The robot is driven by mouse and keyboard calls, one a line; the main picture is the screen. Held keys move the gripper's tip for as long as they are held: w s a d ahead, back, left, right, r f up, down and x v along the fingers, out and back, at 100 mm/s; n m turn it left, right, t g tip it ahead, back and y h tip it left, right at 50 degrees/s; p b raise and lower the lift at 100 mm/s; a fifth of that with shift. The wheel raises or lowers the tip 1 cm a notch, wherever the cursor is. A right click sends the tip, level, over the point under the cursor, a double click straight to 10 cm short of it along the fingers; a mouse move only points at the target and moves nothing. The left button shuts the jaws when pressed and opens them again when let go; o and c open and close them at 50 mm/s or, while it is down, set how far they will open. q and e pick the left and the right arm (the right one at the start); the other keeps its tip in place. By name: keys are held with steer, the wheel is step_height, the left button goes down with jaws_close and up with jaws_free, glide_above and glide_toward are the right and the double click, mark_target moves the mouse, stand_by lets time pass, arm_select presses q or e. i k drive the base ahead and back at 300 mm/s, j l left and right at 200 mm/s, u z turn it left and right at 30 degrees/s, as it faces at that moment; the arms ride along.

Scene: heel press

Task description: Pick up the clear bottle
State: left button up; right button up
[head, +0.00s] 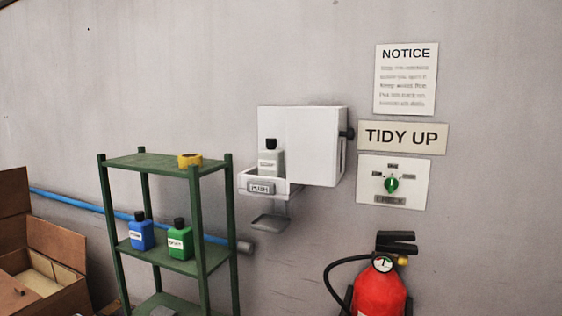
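The clear bottle (271,160) is pale grey with a black cap and a light label. It stands upright in the open tray of a white wall-mounted dispenser box (310,140). The tray's front (262,188) carries a small label plate and hides the bottle's base. Neither of my grippers shows in the head view, and nothing is seen touching the bottle.
A green shelf rack (193,215) stands left of the dispenser, holding a blue bottle (141,234), a green bottle (179,241) and a yellow roll (190,160). A red fire extinguisher (379,291) is at lower right. Open cardboard boxes (55,243) sit at left.

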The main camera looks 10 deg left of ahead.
mark_target(272, 159)
steer(key=i+u, duration=0.3)
steer(key=i, duration=0.15)
steer(key=i+l+u, duration=0.1)
steer(key=i+u, duration=0.2)
steer(key=i, duration=0.15)
